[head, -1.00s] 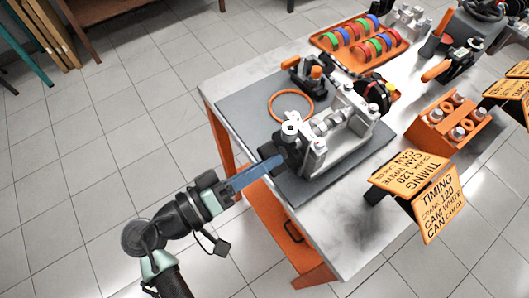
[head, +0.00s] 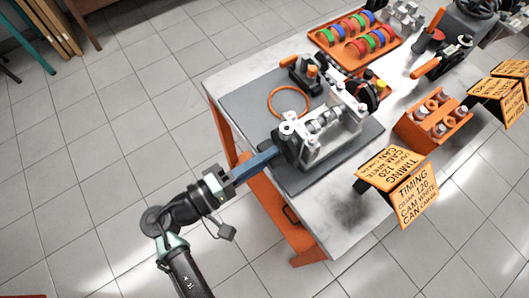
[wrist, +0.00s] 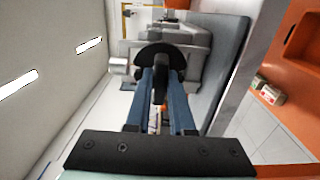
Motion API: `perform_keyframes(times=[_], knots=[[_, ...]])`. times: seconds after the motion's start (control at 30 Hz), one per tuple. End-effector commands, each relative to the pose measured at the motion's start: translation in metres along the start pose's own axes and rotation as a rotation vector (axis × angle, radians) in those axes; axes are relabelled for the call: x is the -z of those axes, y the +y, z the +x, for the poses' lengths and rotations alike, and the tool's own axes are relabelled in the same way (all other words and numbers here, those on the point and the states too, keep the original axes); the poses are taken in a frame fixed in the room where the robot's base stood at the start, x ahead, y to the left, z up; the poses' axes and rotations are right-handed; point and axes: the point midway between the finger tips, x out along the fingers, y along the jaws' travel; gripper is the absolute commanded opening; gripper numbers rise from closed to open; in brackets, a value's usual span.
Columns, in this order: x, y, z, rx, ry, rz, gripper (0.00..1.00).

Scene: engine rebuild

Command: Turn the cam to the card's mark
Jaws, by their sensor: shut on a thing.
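The engine block (head: 335,135) is a pale grey frame on a dark grey mat (head: 248,100), with a lobed metal shaft (head: 318,124) across it. A white round piece (head: 288,127) sits at its near left corner. My gripper (head: 277,153) reaches in from the lower left with long blue fingers. In the wrist view the fingers (wrist: 161,95) are shut on a dark handle (wrist: 160,85) below a black rounded disc (wrist: 157,58). Any mark on the cam is too small to tell.
An orange ring (head: 288,102) lies on the mat behind the block. An orange rack of parts (head: 433,118) stands to the right, and a tray of coloured rings (head: 355,38) at the back. More orange cards (head: 500,90) stand at the far right.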

Motion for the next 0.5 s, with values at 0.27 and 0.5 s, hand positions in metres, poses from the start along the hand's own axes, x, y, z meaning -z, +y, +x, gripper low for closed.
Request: perform_keyframes(times=[0.27, 0.5], knots=[[0.0002, -0.0004, -0.0004, 0.000, 0.001, -0.008, 0.00], [0.0003, -0.0003, -0.0004, 0.000, 0.001, -0.007, 0.36]])
